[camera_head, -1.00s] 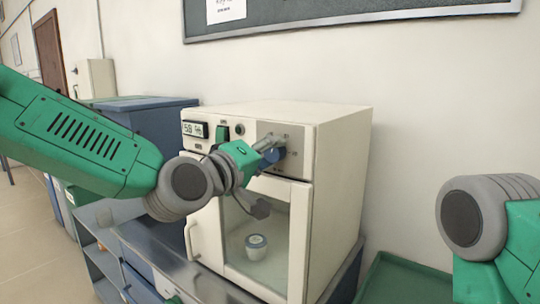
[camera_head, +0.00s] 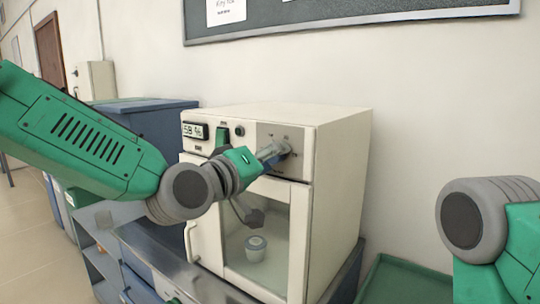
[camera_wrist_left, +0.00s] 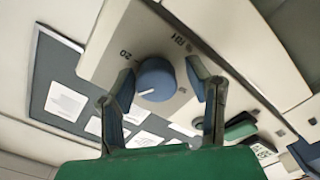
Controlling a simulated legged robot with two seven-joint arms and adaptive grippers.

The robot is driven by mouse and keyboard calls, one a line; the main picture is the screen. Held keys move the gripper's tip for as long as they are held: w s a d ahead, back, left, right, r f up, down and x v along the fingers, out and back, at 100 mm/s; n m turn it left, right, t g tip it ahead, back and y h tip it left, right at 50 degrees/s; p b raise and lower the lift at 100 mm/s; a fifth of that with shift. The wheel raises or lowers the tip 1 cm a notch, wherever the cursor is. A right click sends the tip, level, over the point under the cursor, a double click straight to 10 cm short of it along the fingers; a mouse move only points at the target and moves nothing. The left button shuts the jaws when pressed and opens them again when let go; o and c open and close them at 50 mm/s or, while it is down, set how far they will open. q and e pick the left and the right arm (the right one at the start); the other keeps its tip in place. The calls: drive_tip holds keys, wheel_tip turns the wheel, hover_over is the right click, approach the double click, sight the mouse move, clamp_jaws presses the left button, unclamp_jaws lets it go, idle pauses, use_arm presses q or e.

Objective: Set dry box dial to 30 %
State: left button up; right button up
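The dry box (camera_head: 340,170) is a cream cabinet with a glass door. Its display (camera_head: 195,130) at the upper left of the front appears to read 58 %. The dial (camera_wrist_left: 155,79) is a round blue-grey knob with a white pointer mark, on a plate where a "20" label is legible. My left gripper (camera_wrist_left: 163,88) is open, with one finger on each side of the dial and a visible gap to each. In the head view, my left gripper (camera_head: 275,152) is at the control panel and largely hides the dial. My right gripper is out of view.
A green tray (camera_head: 400,282) lies to the right of the box. A blue cabinet (camera_head: 150,122) stands to the left. The wall is behind.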

use_arm(q)
drive_tip(key=shift+w+r, duration=0.1)
drive_tip(key=shift+w, duration=0.05)
drive_tip(key=shift+r, duration=0.1)
drive_tip(key=v, duration=1.2)
drive_tip(key=shift+f, duration=0.25)
